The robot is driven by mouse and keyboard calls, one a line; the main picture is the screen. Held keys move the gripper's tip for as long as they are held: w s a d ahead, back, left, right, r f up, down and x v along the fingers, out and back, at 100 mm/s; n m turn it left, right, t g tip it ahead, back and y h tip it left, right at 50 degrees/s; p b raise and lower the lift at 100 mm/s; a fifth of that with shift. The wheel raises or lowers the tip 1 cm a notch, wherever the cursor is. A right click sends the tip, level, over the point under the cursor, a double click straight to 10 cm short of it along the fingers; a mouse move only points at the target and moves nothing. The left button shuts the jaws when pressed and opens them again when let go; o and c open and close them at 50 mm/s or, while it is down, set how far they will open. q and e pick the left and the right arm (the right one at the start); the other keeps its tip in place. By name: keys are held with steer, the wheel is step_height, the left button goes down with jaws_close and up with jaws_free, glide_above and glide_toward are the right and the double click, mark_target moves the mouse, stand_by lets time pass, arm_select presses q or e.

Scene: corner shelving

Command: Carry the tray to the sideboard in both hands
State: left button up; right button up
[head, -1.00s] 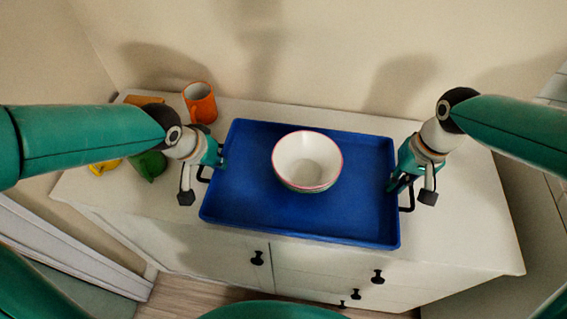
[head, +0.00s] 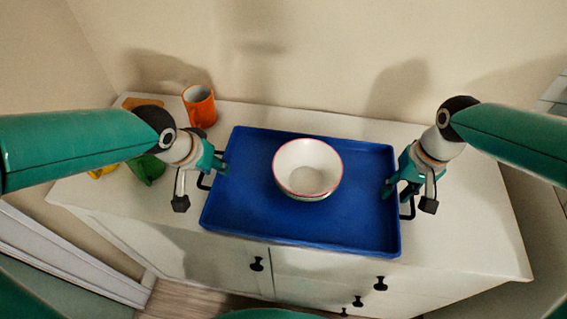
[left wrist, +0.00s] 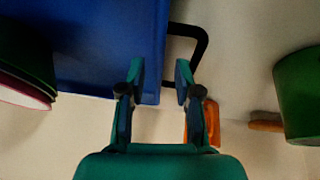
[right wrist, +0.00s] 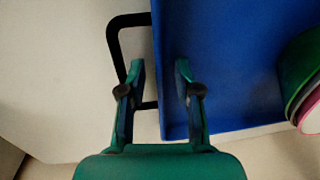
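The blue tray (head: 240,205) lies on the white sideboard (head: 470,240). My left gripper (head: 215,165) is at the tray's left black handle (left wrist: 203,45). In the left wrist view its fingers (left wrist: 160,72) stand apart, with the tray's edge seen between them. My right gripper (head: 393,188) is at the right black handle (right wrist: 114,50). In the right wrist view its fingers (right wrist: 160,72) are also apart, with the tray's side between them. Contact with the handles cannot be told.
An orange mug (head: 200,106) stands at the sideboard's back left. A green item (head: 148,168) and a yellow one (head: 103,171) are partly hidden by my left arm. A wall runs close behind. The sideboard's right end is clear.

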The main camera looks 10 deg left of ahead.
steer(key=shift+r, duration=0.3)
arm_select(q)
steer(key=v, duration=1)
arm_select(e)
step_height(320, 180, up, 11)
steer(key=d, duration=0.1)
steer(key=shift+d+r, duration=0.15)
steer(key=shift+d, duration=0.05)
